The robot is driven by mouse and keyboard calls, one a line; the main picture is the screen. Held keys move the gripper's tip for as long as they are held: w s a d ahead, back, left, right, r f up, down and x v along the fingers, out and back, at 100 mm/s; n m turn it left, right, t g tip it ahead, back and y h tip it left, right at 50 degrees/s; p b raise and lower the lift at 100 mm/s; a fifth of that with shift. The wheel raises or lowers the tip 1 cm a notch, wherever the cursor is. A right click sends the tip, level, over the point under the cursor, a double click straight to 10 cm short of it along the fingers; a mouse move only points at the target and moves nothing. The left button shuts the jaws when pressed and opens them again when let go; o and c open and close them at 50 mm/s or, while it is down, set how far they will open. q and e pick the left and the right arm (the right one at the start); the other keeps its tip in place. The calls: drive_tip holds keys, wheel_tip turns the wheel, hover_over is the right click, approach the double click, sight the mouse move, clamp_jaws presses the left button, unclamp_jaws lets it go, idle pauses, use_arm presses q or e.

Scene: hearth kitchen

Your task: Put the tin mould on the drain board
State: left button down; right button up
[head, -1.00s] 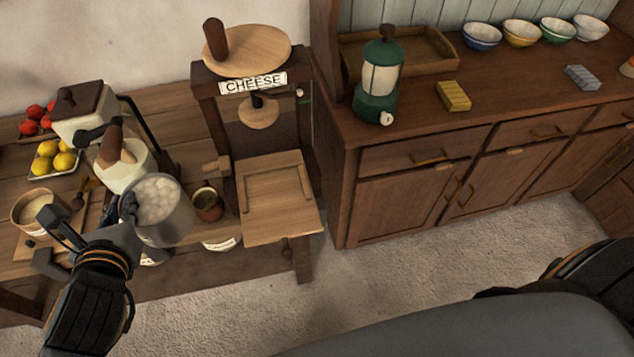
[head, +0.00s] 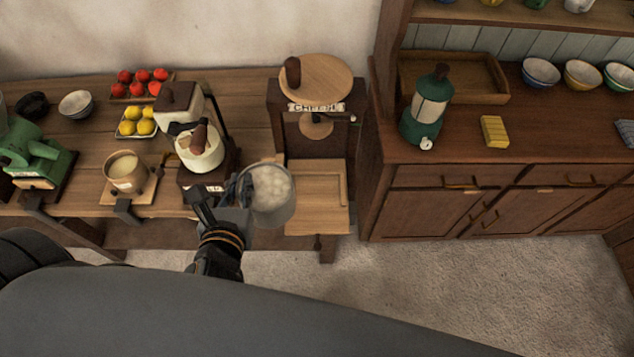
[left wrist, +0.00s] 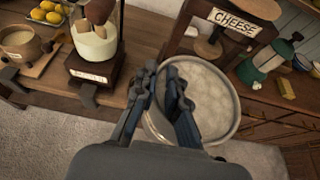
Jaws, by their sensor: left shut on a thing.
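The tin mould (head: 285,215) is a grey metal cylinder filled with white lumpy curd. My left gripper (head: 238,192) is shut on its left wall and holds it upright. In the left wrist view the fingers (left wrist: 170,85) pinch the rim of the mould (left wrist: 228,125). The drain board (head: 325,212) is a pale wooden board with a groove, at the foot of the cheese press (head: 318,78). The mould overlaps the board's left part in the head view; its height over the board is hard to tell. My right gripper is not in view.
Left of the mould stands a churn with a glass jar (head: 200,152). A wooden tub (head: 125,172), lemons (head: 137,122) and tomatoes (head: 140,84) are farther left. The press frame rises behind the board. A dresser (head: 430,205) with a green lantern (head: 428,112) stands right.

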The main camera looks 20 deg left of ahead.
sight(273, 173)
use_arm(q)
drive_tip(key=shift+w+d, duration=0.1)
drive_tip(key=w+d+f+b, duration=0.1)
drive_tip(key=w, duration=0.1)
drive_tip(key=w+d+f+b, duration=0.1)
drive_tip(key=w, duration=0.1)
drive_tip(key=w+d+f, duration=0.1)
drive_tip(key=w, duration=0.1)
drive_tip(key=shift+w+d+f+b, duration=0.2)
drive_tip(key=shift+d+f+b, duration=0.1)
drive_tip(key=shift+b, duration=0.1)
drive_tip(key=w+d+f+b, duration=0.1)
drive_tip(key=f+b, duration=0.2)
drive_tip(key=w+d+f+b, duration=0.1)
drive_tip(key=w+f+b, duration=0.1)
drive_tip(key=f+b, duration=0.1)
drive_tip(key=w+d+f+b, duration=0.1)
drive_tip(key=w+f+b, duration=0.1)
drive_tip(key=f+b, duration=0.1)
drive_tip(key=shift+f, duration=0.1)
